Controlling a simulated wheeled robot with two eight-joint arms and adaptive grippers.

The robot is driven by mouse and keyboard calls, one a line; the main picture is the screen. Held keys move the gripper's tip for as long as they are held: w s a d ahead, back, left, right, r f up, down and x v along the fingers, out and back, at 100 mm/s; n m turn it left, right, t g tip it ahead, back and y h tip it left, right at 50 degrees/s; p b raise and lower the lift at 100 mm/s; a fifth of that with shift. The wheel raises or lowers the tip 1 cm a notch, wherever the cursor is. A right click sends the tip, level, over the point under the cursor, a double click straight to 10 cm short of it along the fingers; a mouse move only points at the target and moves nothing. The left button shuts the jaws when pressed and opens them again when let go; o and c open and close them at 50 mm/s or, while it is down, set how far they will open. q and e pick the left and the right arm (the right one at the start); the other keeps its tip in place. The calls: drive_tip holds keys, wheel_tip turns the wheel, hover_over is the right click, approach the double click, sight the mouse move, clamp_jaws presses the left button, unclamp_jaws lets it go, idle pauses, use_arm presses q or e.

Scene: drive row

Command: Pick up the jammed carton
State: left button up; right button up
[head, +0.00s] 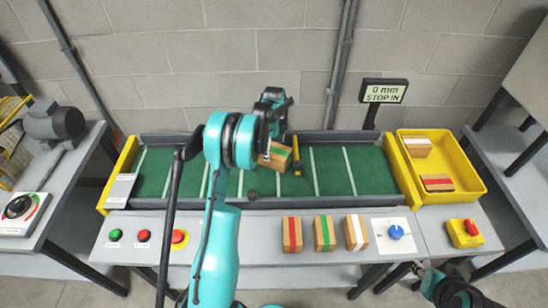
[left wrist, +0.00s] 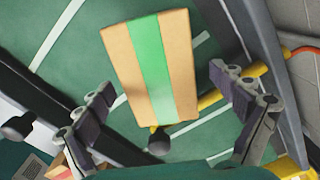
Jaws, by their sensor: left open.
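The carton with a green stripe (head: 275,154) sits askew on the green belt, against or close beside a yellow bar (head: 297,155). My left arm hides part of it in the head view. In the left wrist view the tan carton (left wrist: 150,65) lies ahead of the fingers, its near end between them in the picture. My left gripper (head: 272,112) is above and behind the carton, with its fingers (left wrist: 162,85) spread apart and empty. I cannot tell the gap to the carton. My right gripper (head: 455,290) is at the bottom right edge, its fingers unclear.
Three striped cartons, red (head: 292,234), green (head: 324,233) and white (head: 356,232), stand on the front ledge beside a blue knob (head: 396,232). A yellow tray (head: 468,170) at right holds two cartons. Belt rails flank the carton.

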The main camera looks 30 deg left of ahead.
sight(274, 150)
use_arm(q)
wheel_tip(274, 150, down, 4)
drive_tip(key=shift+s+r+b, duration=0.1)
drive_tip(key=shift+r+b, duration=0.05)
drive_tip(key=shift+b, duration=0.35)
drive_tip(key=shift+r, duration=0.1)
drive_tip(key=c, duration=1.6)
